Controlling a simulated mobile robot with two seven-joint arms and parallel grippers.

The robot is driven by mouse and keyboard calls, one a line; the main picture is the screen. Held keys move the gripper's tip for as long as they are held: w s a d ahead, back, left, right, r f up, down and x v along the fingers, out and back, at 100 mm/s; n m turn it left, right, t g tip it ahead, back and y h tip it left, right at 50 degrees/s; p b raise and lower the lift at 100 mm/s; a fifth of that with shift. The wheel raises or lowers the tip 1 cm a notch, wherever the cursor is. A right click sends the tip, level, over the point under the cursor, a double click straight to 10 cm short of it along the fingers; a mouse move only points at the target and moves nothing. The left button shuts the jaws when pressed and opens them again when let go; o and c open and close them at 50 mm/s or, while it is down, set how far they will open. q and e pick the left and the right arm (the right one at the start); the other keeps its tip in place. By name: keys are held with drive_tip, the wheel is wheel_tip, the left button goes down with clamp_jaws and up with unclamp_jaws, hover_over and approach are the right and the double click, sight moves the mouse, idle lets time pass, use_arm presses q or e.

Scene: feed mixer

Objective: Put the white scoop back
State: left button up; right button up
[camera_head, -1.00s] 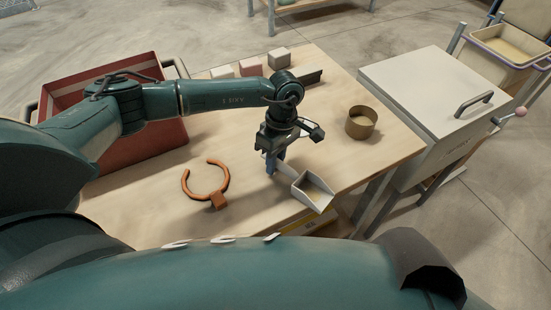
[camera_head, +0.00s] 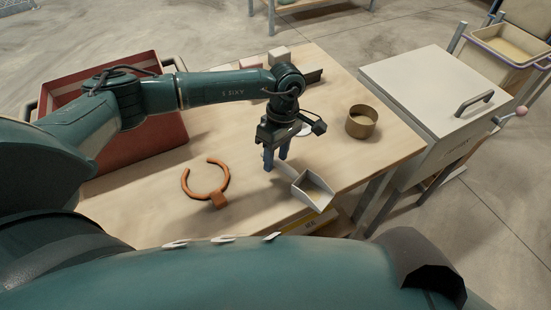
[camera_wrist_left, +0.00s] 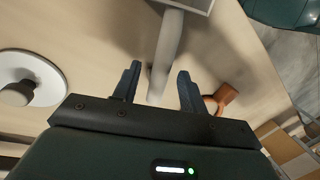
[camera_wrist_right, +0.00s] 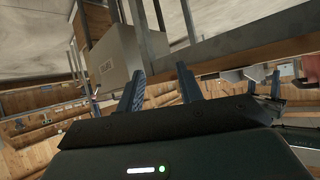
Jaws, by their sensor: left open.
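The white scoop (camera_head: 314,191) lies on the wooden table (camera_head: 150,208) near its front edge, its pan toward the edge. Its handle runs back toward my left gripper (camera_head: 275,162), which partly hides it. In the left wrist view the scoop's handle (camera_wrist_left: 168,50) points down between the open fingers of my left gripper (camera_wrist_left: 159,73), with visible space on both sides. I cannot tell how far above the handle the fingers are. My right gripper (camera_wrist_right: 160,72) is open and empty in the right wrist view, away from the scoop.
An orange open ring with a block (camera_head: 218,200) lies left of the scoop. A brass-coloured cup (camera_head: 361,122) stands at the right, a red crate (camera_head: 150,140) at the left. A white disc with a knob (camera_wrist_left: 28,68) shows in the left wrist view. A lidded grey box (camera_head: 430,85) stands beyond the table.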

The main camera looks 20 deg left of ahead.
use_arm(q)
drive_tip(key=b+v, duration=0.1)
drive_tip(key=v, duration=0.9)
drive_tip(key=shift+r+b, duration=0.3)
use_arm(e)
drive_tip(key=shift+a+f, duration=0.2)
drive_tip(key=shift+a, duration=0.15)
